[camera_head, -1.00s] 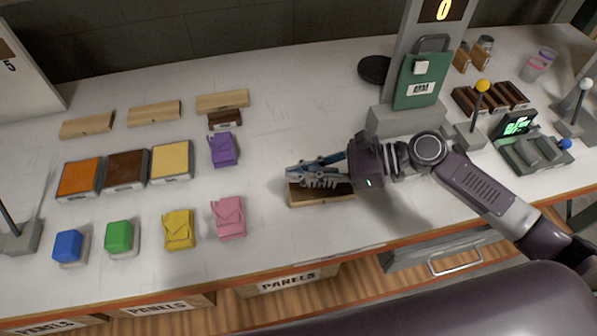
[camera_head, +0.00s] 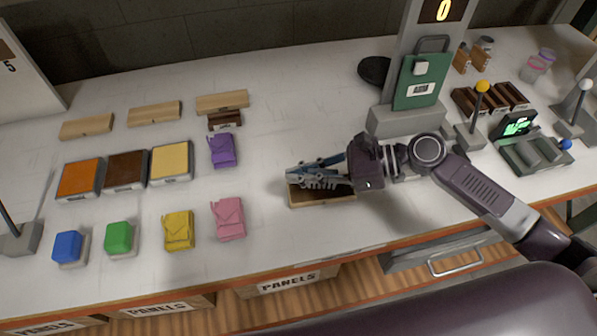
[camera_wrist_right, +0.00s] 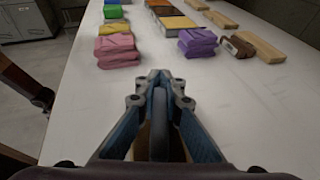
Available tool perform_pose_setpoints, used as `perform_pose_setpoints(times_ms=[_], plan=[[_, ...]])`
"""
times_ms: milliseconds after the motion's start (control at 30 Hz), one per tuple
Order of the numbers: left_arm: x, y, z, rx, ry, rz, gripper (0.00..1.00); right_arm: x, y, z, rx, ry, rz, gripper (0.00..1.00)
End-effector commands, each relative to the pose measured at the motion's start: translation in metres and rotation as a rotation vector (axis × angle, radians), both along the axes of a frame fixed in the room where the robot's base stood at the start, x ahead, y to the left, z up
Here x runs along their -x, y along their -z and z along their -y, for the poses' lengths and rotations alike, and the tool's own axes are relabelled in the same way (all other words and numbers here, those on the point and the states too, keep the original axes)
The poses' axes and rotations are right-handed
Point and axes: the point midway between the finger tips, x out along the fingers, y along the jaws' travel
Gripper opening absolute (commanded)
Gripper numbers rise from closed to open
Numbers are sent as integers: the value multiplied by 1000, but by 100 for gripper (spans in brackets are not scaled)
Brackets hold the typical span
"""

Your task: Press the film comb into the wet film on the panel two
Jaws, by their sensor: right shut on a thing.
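My right gripper (camera_head: 305,173) is shut on a dark grey thing (camera_wrist_right: 158,130), seen between the blue-padded fingers in the right wrist view; it may be the film comb, mostly hidden by the fingers. The gripper is right above a shallow wooden block with a dark top (camera_head: 312,201); I cannot tell if they touch. Three coated panels lie to the left: orange (camera_head: 80,178), dark brown (camera_head: 126,171) and cream (camera_head: 171,161). Which one is panel two, I cannot tell. My left gripper is out of view.
Folded purple (camera_head: 222,150), pink (camera_head: 228,218) and yellow cloths (camera_head: 178,230) lie left of the gripper. Blue (camera_head: 69,247) and green blocks (camera_head: 119,238) stand at the front left. Wooden bars (camera_head: 154,113) lie behind the panels. The white bench between purple cloth and gripper is clear.

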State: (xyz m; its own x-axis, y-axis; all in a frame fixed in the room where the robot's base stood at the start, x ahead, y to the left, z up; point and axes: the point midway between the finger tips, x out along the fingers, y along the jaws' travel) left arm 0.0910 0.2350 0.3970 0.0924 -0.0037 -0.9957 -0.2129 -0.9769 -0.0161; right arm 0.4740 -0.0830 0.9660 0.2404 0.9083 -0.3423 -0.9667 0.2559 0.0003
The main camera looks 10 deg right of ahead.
Motion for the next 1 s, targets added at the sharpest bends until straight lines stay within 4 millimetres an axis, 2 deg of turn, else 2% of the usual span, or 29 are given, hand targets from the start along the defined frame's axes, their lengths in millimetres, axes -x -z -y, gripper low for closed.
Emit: perform_pose_setpoints(times_ms=[1000], plan=[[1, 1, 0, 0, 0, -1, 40, 0, 7, 0, 1, -1, -1, 0]])
